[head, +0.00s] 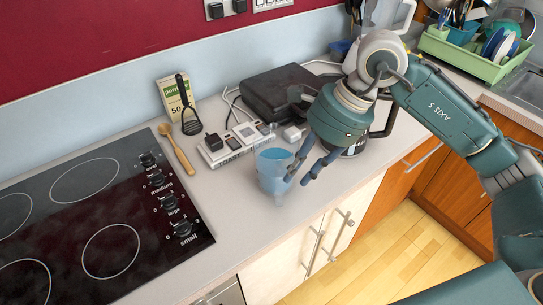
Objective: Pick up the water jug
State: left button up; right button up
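The water jug (272,178) is a pale blue, see-through vessel standing upright on the grey worktop near its front edge. My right gripper (303,174) reaches down from the upper right, its two dark blue-grey fingers spread apart with a gap between them. One finger overlaps the jug's right rim and side in the picture; the other is further right. I cannot tell whether the fingers touch the jug, and any handle on that side is not clear. My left gripper is not in view.
A black hob (85,225) lies left, with a wooden spoon (177,150) beside it. Behind the jug are sockets and plugs (236,143) and a black case (278,92). A dark kettle-like appliance (384,120) stands behind my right arm. A green dish rack (465,58) is far right.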

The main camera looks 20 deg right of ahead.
aim_at(280, 199)
jog(key=p+x, duration=0.1)
jog(key=x, duration=0.5)
jog(key=p+x, duration=0.1)
jog(key=x, duration=0.2)
jog(key=shift+s+a+f+p, duration=0.1)
jog(key=shift+s+p, duration=0.15)
jog(key=shift+p, duration=0.05)
jog(key=shift+w+a+f, duration=0.1)
jog(key=shift+a+f, duration=0.15)
jog(key=shift+f, duration=0.4)
grip_shut()
jog(key=shift+w+r, duration=0.1)
jog(key=shift+r, duration=0.05)
